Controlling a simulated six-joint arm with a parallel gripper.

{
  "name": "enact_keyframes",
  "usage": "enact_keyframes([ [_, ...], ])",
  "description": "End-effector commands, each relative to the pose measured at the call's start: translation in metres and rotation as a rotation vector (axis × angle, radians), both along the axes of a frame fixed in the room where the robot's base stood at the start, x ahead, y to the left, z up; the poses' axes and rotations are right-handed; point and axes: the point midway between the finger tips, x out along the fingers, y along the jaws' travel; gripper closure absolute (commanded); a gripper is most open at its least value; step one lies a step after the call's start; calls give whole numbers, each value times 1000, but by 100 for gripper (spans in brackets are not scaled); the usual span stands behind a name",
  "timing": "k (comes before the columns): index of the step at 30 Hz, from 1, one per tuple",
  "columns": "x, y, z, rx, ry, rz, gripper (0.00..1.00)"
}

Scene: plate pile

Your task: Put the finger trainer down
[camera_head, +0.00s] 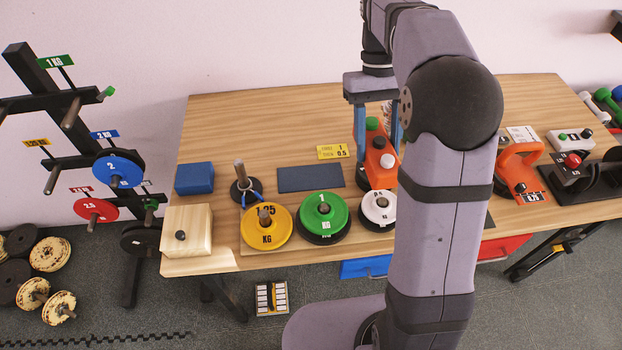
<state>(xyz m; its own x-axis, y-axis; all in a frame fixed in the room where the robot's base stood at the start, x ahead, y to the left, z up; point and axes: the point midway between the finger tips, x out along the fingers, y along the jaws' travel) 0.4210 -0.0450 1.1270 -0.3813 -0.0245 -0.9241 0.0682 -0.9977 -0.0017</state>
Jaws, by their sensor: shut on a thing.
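The finger trainer (380,168) looks like the orange block with a green, a dark and a red-and-white button on it, near the middle of the table. My gripper (378,142) points down with its blue fingers on either side of this orange block and is shut on it. I cannot tell whether the block's base touches the table or hangs just above it. My arm hides part of its right side and the table there.
A dark flat pad (310,178) lies bare left of the trainer. In front stand yellow (283,234), green (338,212) and white (371,204) weight plates. A yellow card (333,152) lies behind the pad. An orange handled piece (514,158) stands right. The table's back left is clear.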

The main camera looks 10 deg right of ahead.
Motion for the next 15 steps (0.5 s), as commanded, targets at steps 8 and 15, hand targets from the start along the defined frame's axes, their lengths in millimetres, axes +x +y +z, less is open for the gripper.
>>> enact_keyframes([
  [8, 1, 78, -54, 0, 6, 225, 89],
  [15, 26, 126, -111, -1, 4, 510, 89],
])
